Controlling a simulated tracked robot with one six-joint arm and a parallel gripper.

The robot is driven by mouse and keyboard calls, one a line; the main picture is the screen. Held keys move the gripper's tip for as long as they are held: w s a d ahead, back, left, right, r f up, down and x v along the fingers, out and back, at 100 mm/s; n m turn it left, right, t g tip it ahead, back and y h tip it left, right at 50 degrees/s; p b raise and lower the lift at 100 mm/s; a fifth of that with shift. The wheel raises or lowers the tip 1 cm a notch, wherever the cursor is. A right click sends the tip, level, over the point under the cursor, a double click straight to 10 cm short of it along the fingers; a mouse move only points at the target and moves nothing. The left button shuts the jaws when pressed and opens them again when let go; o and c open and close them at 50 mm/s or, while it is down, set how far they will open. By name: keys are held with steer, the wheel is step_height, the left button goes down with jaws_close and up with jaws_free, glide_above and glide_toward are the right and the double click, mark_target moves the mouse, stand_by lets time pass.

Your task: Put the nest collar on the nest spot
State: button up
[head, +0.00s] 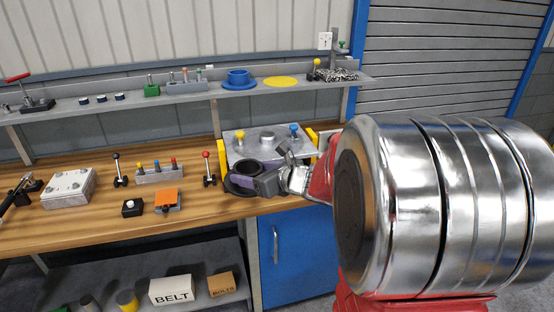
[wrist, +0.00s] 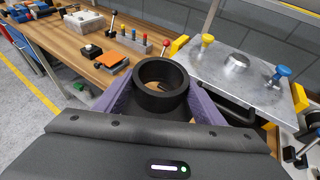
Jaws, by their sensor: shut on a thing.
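A black collar (wrist: 150,102), a short open ring, sits between the purple finger pads of my gripper (wrist: 162,96) in the wrist view. My gripper is shut on it. In the head view the black collar (head: 244,167) is at the bench's front right, with my gripper (head: 258,172) around it and partly covering it. A bare yellow disc (head: 281,81) lies on the shelf beside a blue collar (head: 238,75) on a blue disc. No label shows which disc is the nest spot.
A grey pallet plate (head: 239,143) with yellow and blue knobs stands close behind the collar. A red-knobbed lever (head: 208,168) stands to its left. An orange-topped block (head: 166,199) and a peg rack (head: 160,174) lie farther left. Bare wood lies between them.

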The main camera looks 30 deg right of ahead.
steer(key=a+f+n+y, duration=0.1)
steer(key=a+f, duration=1)
steer(key=a, duration=0.3)
steer(key=shift+a+g, duration=0.3)
steer(key=shift+a, duration=0.1)
steer(key=shift+w+d+f, duration=0.1)
steer(key=shift+w, duration=0.05)
